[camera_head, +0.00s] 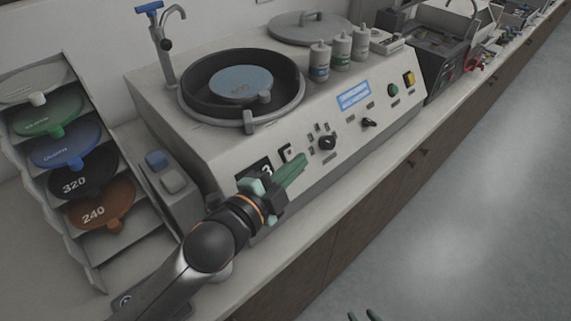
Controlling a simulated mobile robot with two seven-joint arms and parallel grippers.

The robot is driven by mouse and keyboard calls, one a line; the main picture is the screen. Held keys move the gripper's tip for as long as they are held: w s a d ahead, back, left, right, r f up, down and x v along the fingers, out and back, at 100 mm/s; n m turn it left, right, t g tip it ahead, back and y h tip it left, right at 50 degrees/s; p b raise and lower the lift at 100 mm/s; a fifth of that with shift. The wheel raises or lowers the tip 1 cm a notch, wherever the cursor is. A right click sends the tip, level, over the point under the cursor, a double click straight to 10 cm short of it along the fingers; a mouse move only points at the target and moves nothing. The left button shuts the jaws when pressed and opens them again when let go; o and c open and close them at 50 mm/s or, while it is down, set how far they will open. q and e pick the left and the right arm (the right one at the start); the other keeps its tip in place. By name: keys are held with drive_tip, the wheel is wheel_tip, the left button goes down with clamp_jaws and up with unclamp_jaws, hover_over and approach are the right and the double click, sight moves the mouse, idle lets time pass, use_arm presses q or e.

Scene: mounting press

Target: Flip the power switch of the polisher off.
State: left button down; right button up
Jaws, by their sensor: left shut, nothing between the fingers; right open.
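The polisher (190,135) is a pale box with a sloped front panel and a round black bowl on top. The bowl holds a blue-grey disc (240,82). A small black-framed part (287,152), perhaps the power switch, sits at the panel's left; its on or off position cannot be read. My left gripper (298,164) is shut and empty, its green fingers just in front of and below that part; contact cannot be told. It partly hides a dark display (262,169). My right gripper (364,316) shows only two separated green fingertips at the bottom edge, open and away from the polisher.
The panel also has a black knob (327,143), a small black control (369,123), a green button (393,90) and a yellow-backed switch (409,78). A rack of coloured discs (65,150) stands left. Bottles (340,50) stand behind. Floor (470,200) is clear.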

sight(283, 160)
use_arm(q)
drive_tip(key=shift+w+a+f+b, duration=0.35)
drive_tip(key=shift+w+f+b, duration=0.15)
drive_tip(key=shift+w+b, duration=0.15)
drive_tip(key=shift+w+a+f+b, duration=0.3)
drive_tip(key=shift+w+f+b, duration=0.15)
drive_tip(key=shift+w+b, duration=0.15)
drive_tip(key=shift+w+a+f, duration=0.1)
drive_tip(key=shift+w+a, duration=0.2)
drive_tip(key=shift+w+a+r+n+p, duration=0.2)
drive_tip(key=shift+w+a+n+p, duration=0.1)
drive_tip(key=shift+p, duration=0.6)
drive_tip(key=shift+f, duration=0.3)
drive_tip(key=shift+r, duration=0.1)
